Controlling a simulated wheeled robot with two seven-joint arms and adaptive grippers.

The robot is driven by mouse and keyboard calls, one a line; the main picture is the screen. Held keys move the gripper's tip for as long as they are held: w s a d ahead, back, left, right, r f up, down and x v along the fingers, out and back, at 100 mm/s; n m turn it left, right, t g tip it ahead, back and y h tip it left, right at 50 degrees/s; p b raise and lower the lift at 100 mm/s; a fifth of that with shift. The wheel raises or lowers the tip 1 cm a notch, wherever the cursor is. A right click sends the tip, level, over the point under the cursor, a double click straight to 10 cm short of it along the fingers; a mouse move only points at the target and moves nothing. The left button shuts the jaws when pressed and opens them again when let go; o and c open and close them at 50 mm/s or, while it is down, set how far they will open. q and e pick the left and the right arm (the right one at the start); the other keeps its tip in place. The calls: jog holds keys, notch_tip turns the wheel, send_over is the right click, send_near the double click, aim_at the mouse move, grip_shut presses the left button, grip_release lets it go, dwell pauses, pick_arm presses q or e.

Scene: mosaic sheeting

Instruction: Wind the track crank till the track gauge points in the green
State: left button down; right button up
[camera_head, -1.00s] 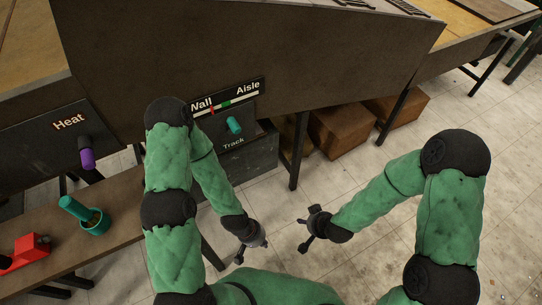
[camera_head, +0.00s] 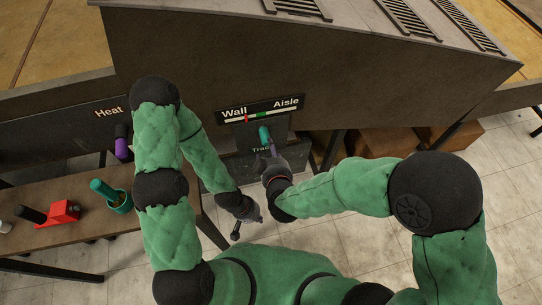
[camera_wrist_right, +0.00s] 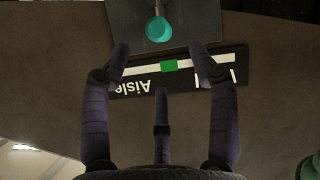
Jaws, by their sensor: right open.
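The teal track crank handle (camera_head: 264,134) is on the panel marked Track, below the track gauge (camera_head: 262,112). The gauge runs from Wall at left to Aisle at right; its red pointer (camera_head: 246,117) stands on the Wall side of the green patch, outside it. My right gripper (camera_head: 269,157) is open and empty just in front of the crank. In the right wrist view, the crank knob (camera_wrist_right: 159,29) lies beyond and between the spread fingers, apart from them; the pointer is not clear there. My left gripper (camera_head: 248,222) hangs lower, away from the crank; its jaws are too small to read.
A Heat panel with a purple handle (camera_head: 122,147) is at left. Brown boxes (camera_head: 392,142) stand under the table at right. Tiled floor lies open at right.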

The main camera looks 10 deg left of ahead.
aim_at(266, 142)
jog(key=b+x, duration=0.2)
jog(key=x, duration=0.7)
jog(key=shift+s+f, duration=0.1)
jog(key=shift+s, duration=0.05)
jog(key=c, duration=1)
